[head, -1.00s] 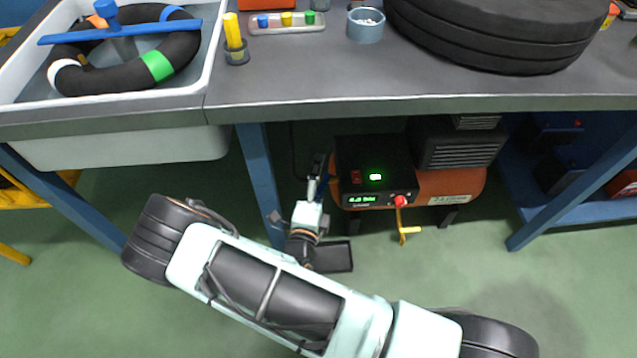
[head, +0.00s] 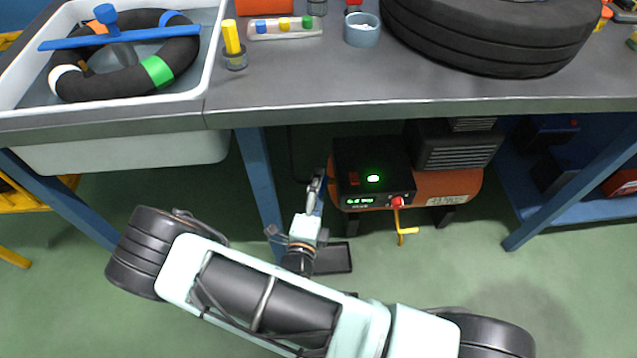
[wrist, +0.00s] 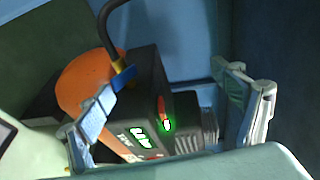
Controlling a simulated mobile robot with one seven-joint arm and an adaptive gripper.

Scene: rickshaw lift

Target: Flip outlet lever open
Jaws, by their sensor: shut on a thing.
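My gripper (head: 316,182) is low beside the left side of the orange compressor (head: 463,186), under the bench. In the wrist view my gripper (wrist: 168,88) has its fingers standing apart, with a small blue lever (wrist: 123,76) against the left fingertip. It is shut on this lever, though the far finger's contact is not clear. The lever sits by a yellow fitting (wrist: 119,65) at the end of a black hose (wrist: 106,22). A yellow handle (head: 401,226) hangs below the red knob (head: 397,201) at the compressor's front.
The workbench (head: 330,108) overhangs the compressor, and a blue leg (head: 257,185) stands left of my gripper. A dark tray (head: 333,258) lies on the floor close to my wrist. The green floor in front of the compressor is open.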

